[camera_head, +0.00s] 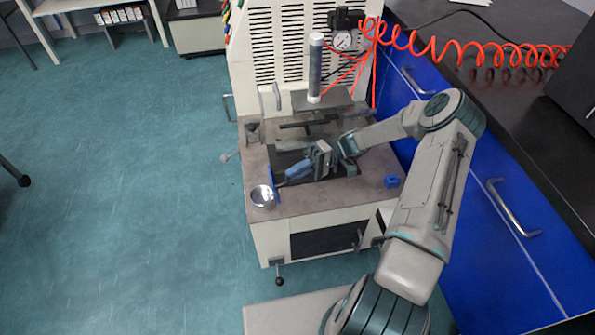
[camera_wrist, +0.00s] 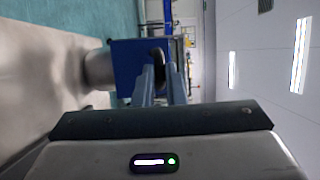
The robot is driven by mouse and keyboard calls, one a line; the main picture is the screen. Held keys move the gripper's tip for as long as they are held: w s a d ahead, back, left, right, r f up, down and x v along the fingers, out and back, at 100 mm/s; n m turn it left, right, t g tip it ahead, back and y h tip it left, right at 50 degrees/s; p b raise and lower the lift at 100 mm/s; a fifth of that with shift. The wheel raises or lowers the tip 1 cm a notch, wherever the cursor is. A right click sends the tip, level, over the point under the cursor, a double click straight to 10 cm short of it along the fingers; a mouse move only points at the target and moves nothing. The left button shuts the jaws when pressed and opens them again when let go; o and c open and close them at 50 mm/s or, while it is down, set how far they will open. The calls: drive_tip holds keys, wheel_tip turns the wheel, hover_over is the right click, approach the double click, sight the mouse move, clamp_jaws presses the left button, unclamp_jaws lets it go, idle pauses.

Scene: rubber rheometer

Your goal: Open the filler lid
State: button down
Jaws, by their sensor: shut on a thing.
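The filler lid looks to be a blue square plate (camera_wrist: 128,62) with a dark rounded handle (camera_wrist: 157,54) in the wrist view. In the head view the lid (camera_head: 271,181) shows as a thin blue edge, standing steeply tilted beside a round metal cup (camera_head: 263,195). The cup's bright inside is visible from above, and its side (camera_wrist: 97,69) shows left of the plate in the wrist view. My gripper (camera_head: 281,182) reaches left across the machine's top. Its fingers (camera_wrist: 161,80) are shut on the lid's handle. The exact contact is partly hidden by the fingertips.
The machine's beige top (camera_head: 310,202) lies under my arm. A small blue object (camera_head: 392,181) sits at the top's right. A blue cabinet (camera_head: 500,225) bounds the right side. Open floor (camera_head: 120,200) lies left.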

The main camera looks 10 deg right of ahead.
drive_tip(key=c, duration=1.5)
unclamp_jaws()
drive_tip(key=shift+r, duration=0.35)
drive_tip(key=o, duration=0.3)
drive_tip(key=r, duration=0.1)
drive_tip(key=r+p, duration=0.2)
drive_tip(key=r, duration=0.1)
drive_tip(key=shift+d+r, duration=0.1)
drive_tip(key=shift+d, duration=0.25)
drive_tip(key=s+d+r, duration=0.1)
drive_tip(key=d+r, duration=0.1)
drive_tip(key=d, duration=0.1)
drive_tip(key=s+d+r+p, duration=0.1)
drive_tip(key=s+d+r, duration=0.1)
drive_tip(key=d, duration=0.1)
drive_tip(key=s+d+r+p, duration=0.1)
drive_tip(key=s+d+r, duration=0.1)
drive_tip(key=d, duration=0.2)
drive_tip(key=shift+c, duration=1.4)
